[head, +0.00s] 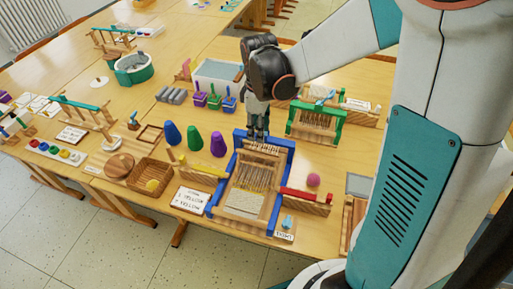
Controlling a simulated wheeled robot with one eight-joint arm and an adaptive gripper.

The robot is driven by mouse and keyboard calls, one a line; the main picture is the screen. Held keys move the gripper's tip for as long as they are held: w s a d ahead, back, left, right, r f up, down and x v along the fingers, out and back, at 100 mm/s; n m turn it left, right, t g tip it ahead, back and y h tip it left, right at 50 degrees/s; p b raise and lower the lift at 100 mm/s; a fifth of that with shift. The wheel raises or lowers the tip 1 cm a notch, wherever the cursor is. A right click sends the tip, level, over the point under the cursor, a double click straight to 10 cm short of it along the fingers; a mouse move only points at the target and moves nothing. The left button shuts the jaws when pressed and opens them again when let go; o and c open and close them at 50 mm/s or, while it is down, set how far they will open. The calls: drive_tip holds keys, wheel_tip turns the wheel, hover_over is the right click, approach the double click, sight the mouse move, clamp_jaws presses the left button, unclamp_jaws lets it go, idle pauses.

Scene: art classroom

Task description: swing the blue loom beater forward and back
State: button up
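The blue loom (214,198) stands near the front edge of the wooden table, with a blue frame, pale warp threads and a woven cloth part at its front. A pale wooden bar (262,149) lies across its back part; I cannot tell whether this is the beater. My gripper (258,136) points down at the loom's back blue crossbar, with its fingertips at or just above the bar. The fingers are dark and small here, so I cannot tell whether they are open, shut or touching the bar.
A green loom (316,108) stands behind and to the right. Purple, green and blue cones (194,138) stand to the left, near a wicker basket (152,174). A red-topped block (306,196) and pink ball (313,180) sit close on the right. A printed card (190,198) lies left.

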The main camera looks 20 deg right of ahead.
sight(258, 154)
wheel_tip(258, 154, down, 10)
drive_tip(key=b, duration=0.3)
drive_tip(key=shift+f, duration=0.25)
drive_tip(key=shift+c, duration=0.5)
clamp_jaws()
